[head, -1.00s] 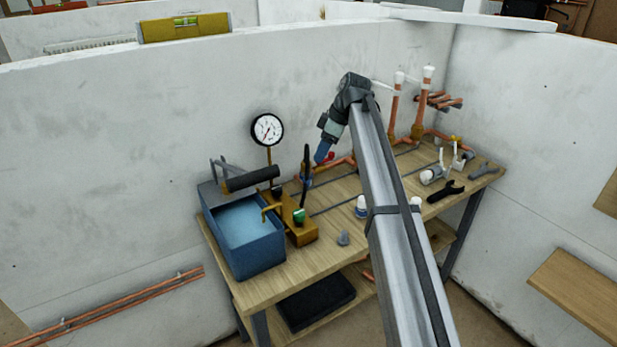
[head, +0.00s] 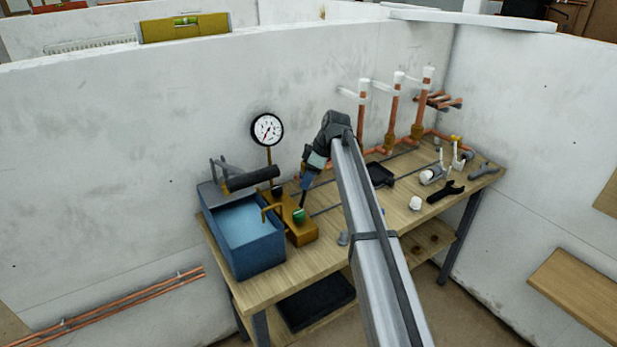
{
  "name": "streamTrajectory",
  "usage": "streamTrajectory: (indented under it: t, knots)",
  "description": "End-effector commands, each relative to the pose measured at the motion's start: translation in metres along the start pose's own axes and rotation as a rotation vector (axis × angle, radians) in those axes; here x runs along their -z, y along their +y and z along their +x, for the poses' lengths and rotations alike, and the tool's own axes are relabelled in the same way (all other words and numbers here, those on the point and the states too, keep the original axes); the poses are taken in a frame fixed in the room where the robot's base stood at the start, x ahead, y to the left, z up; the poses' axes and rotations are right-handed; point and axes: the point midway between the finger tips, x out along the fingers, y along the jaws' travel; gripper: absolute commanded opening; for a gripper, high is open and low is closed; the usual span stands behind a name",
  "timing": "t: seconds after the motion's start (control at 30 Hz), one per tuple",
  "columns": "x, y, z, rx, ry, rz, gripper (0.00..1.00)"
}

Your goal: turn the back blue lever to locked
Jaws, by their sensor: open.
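My gripper (head: 306,183) points down and left over the left half of the workbench, close to the brass block (head: 301,234) with a green knob (head: 299,216). Its fingertips are small and dark here, and I cannot tell whether they touch anything. I cannot make out the back blue lever as a separate thing; the gripper and arm cover the area behind the brass block. A thin dark upright rod (head: 302,200) shows just below the fingertips.
A blue water tank (head: 243,250) with a black handle (head: 250,179) stands at the bench's left end. A gauge (head: 267,129) rises behind the brass block. Copper pipes (head: 390,128) stand along the back wall. A black wrench (head: 446,191) lies on the right of the wooden bench (head: 330,248).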

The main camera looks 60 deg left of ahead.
Motion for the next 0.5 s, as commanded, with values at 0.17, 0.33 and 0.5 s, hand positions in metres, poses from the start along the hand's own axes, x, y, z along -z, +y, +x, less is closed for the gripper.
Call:
streamTrajectory:
  t: [0.17,0.33,0.5]
  knots:
    - [0.0000,0.0000,-0.0001,0.000,0.000,0.000,0.48]
    - [-0.0001,0.0000,-0.0002,0.000,0.000,0.000,0.31]
    - [-0.0001,0.0000,-0.0003,0.000,0.000,0.000,0.15]
